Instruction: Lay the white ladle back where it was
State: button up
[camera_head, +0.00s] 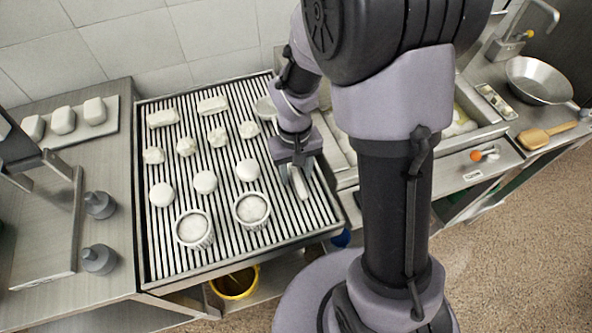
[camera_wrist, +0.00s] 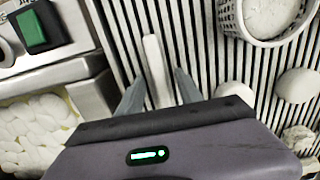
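The white ladle (camera_wrist: 153,60) lies on the slatted grill surface, seen in the wrist view as a pale straight handle running between my fingers. In the head view its handle (camera_head: 300,186) shows under my gripper. A pale round shape (camera_head: 264,108) partly behind my arm may be its bowl; I cannot tell. My gripper (camera_head: 296,178) is low over the right part of the grill. In the wrist view my gripper (camera_wrist: 160,76) has its fingers apart, one each side of the handle, with a gap visible on the right. The handle's lower part is hidden by my gripper body.
Two white ramekins (camera_head: 194,230) and several pale food pieces (camera_head: 205,182) occupy the grill (camera_head: 150,250) left of my gripper. A filled pan (camera_head: 460,122) lies to the right. A metal bowl (camera_head: 538,80) and wooden paddle (camera_head: 546,135) stand on the far right counter.

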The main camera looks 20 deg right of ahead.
notch_tip(320, 180, up, 18)
jog(key=f+p, duration=0.1)
jog(key=p, duration=0.6)
jog(key=s+a+r+m+t+y+b, duration=0.1)
jog(key=s+a+r+m+t+b, duration=0.1)
jog(key=s, duration=0.4)
jog(key=s+a+r+m+t+y+b, duration=0.1)
jog(key=s+a+r+m+t+b, duration=0.1)
jog(key=s+r+t, duration=0.2)
notch_tip(320, 180, up, 3)
jog(key=s, duration=0.2)
jog(key=shift+s+f, duration=0.2)
jog(key=shift+s, duration=0.2)
